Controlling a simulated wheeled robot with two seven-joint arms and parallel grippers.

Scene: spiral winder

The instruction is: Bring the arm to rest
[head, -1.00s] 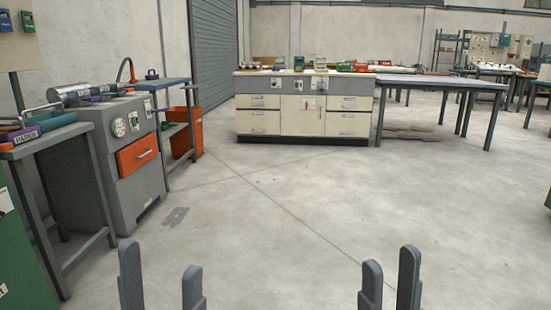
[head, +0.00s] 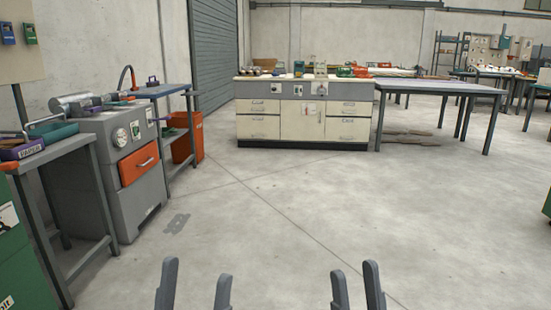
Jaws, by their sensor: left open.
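My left gripper (head: 194,287) shows at the bottom of the head view, left of the middle. Its two grey fingers stand apart with nothing between them. My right gripper (head: 356,288) shows at the bottom, right of the middle. Its two fingers also stand apart, with only bare floor seen between them. Both grippers are over open floor and touch nothing in view. The rest of both arms is below the picture.
A grey machine with an orange drawer (head: 139,163) and side tables stand at the left. A cream cabinet bench (head: 302,121) stands ahead, with a grey table (head: 441,86) to its right. An orange bin (head: 187,138) stands by the shutter. The floor (head: 290,215) between is clear.

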